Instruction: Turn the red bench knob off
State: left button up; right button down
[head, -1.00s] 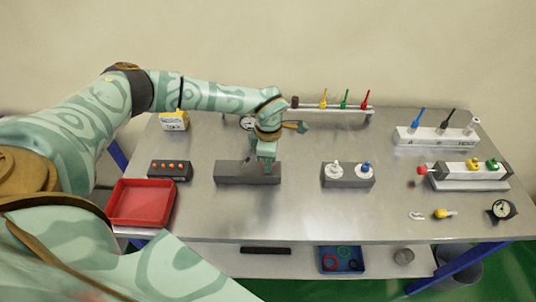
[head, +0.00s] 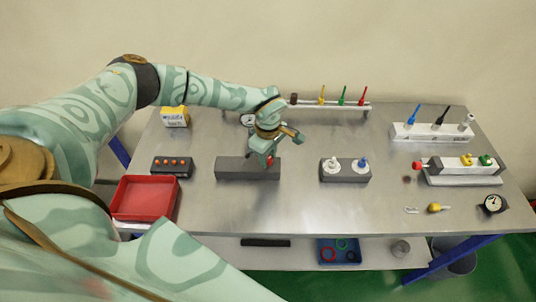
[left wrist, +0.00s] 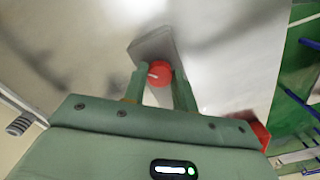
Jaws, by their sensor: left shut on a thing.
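The red bench knob (left wrist: 161,70) shows in the left wrist view as a round red cap with a short white mark pointing left. It sits on a long grey block (head: 238,169), near the block's right end in the head view. My left gripper (head: 266,163) reaches down to it from above and is shut on the knob, with one finger on each side. In the head view only a bit of red shows beside the fingers. My right gripper is in neither view.
A block with a white and a blue knob (head: 345,174) stands to the right. An orange-buttoned box (head: 172,171) and a red tray (head: 145,198) stand to the left. A rail with coloured levers (head: 330,106) runs behind. The bench front is clear.

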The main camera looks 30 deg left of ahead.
pick_arm(q)
jog(key=shift+w+r, duration=0.15)
jog(key=o, duration=1)
jog(key=shift+c, duration=0.2)
notch_tip(320, 180, up, 16)
jog(key=p, duration=0.1)
